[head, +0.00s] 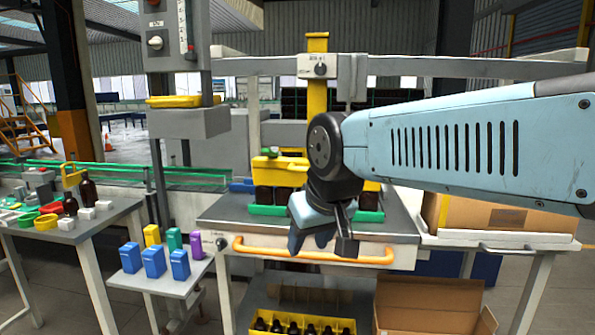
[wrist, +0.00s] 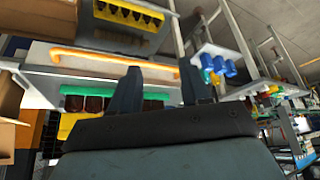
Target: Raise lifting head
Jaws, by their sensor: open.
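A yellow lifting head (head: 272,163) hangs under a yellow column (head: 317,98) on a grey crossbeam (head: 430,68). It sits low over dark amber blocks or bottles (head: 270,198) between green strips on the grey bench; my arm hides its right part. A small box with a black knob (head: 319,70) is on the beam. My gripper (head: 323,236) is open and empty, in front of the bench edge, near the orange handle bar (head: 312,253). In the wrist view, my gripper (wrist: 160,88) shows two dark fingers apart, with the orange bar (wrist: 110,62) beyond them.
A yellow crate (head: 300,327) of dark bottles is below the bench. Cardboard boxes (head: 435,305) stand at lower right and right. Blue, yellow, green and purple blocks (head: 153,262) stand on a small left table. A grey post with controls (head: 178,65) rises at left.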

